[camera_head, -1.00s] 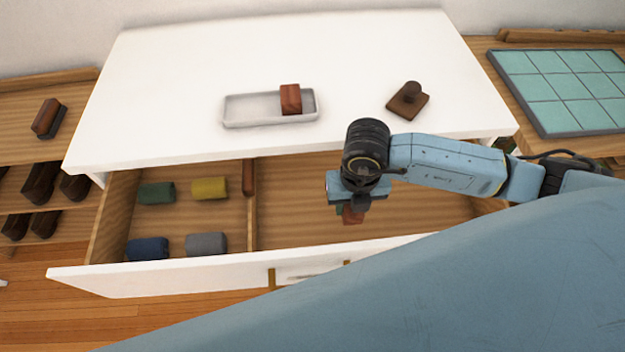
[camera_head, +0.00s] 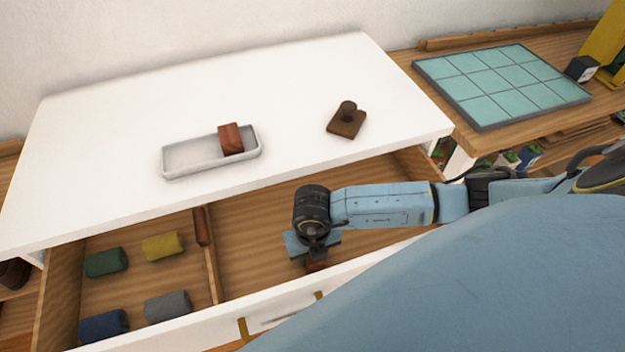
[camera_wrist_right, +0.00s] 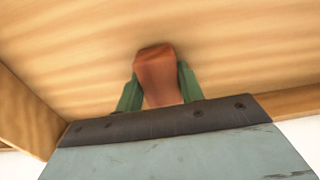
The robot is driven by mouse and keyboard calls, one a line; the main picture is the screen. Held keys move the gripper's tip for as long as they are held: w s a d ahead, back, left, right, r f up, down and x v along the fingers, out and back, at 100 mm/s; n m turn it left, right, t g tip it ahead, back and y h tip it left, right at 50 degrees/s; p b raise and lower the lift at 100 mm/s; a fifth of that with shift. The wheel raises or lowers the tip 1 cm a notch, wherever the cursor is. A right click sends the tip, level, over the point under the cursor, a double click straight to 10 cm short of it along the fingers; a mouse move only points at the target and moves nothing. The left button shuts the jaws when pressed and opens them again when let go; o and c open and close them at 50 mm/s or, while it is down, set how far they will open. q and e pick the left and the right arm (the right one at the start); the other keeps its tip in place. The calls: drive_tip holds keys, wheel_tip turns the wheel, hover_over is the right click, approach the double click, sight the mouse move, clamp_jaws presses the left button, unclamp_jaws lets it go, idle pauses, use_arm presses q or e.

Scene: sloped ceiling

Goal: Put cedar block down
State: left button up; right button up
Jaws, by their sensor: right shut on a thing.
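A reddish cedar block (camera_wrist_right: 160,75) is held between the green fingers of my right gripper (camera_wrist_right: 158,88) in the right wrist view. In the head view my right gripper (camera_head: 315,262) is over the right compartment of the open drawer (camera_head: 255,265), and only a little of the block shows below it. Whether the block touches the drawer floor I cannot tell. Another reddish block (camera_head: 231,138) stands in the right end of a white tray (camera_head: 190,157) on the white top. My left gripper is not in view.
The drawer's left compartment holds several rolled cloths, such as a yellow one (camera_head: 163,246). A reddish-brown bar (camera_head: 202,226) lies along the divider. A brown wooden piece with a knob (camera_head: 346,122) sits on the white top (camera_head: 270,85). A green tiled mat (camera_head: 500,83) lies at the right.

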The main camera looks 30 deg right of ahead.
drive_tip(key=shift+f, duration=0.15)
drive_tip(key=o, duration=0.9)
drive_tip(key=shift+o, duration=0.2)
